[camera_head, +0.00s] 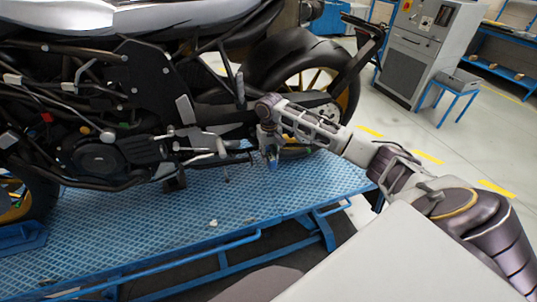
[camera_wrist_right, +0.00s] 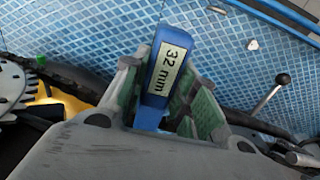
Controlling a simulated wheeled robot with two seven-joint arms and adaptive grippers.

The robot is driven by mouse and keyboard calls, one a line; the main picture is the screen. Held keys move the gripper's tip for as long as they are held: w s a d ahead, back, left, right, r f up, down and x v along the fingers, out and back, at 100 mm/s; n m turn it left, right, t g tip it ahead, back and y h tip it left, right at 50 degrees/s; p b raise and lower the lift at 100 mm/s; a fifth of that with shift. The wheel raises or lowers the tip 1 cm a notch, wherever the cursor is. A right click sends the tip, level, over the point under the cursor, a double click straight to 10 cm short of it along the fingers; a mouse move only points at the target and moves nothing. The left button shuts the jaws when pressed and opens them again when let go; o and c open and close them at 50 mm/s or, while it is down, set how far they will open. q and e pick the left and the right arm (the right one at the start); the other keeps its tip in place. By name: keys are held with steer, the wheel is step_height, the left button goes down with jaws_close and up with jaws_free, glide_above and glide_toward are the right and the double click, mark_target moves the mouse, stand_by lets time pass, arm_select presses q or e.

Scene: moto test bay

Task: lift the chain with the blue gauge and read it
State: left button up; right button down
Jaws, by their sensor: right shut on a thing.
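A dark band that looks like the chain (camera_wrist_right: 80,88) runs at the left of the wrist view, beside a toothed sprocket (camera_wrist_right: 14,88). I cannot tell whether the gauge touches the chain. My left gripper is not in view.
The motorcycle (camera_head: 100,155) stands on a blue patterned lift platform (camera_head: 150,225). Small pale bits (camera_head: 213,223) lie on the platform. A grey cabinet (camera_head: 413,55) and a blue stool (camera_head: 457,85) stand at the back right. Floor between is clear.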

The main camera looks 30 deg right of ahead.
steer(key=s+a, duration=0.1)
steer(key=s, duration=0.6)
steer(key=shift+a, duration=0.35)
stand_by(1.0)
steer(key=shift+s, duration=0.1)
stand_by(0.4)
steer(key=a+f+n+b, duration=0.1)
steer(key=a+f+b, duration=0.1)
steer(key=a, duration=0.5)
steer(key=s+a+f+n+b, duration=0.1)
steer(key=a+f+b, duration=0.1)
steer(key=a, duration=0.5)
steer(key=shift+a+f+n, duration=0.3)
steer(key=shift+f+n, duration=0.1)
steer(key=shift+f, duration=0.45)
steer(key=shift+s+d, duration=0.1)
steer(key=shift+d, duration=0.1)
stand_by(0.8)
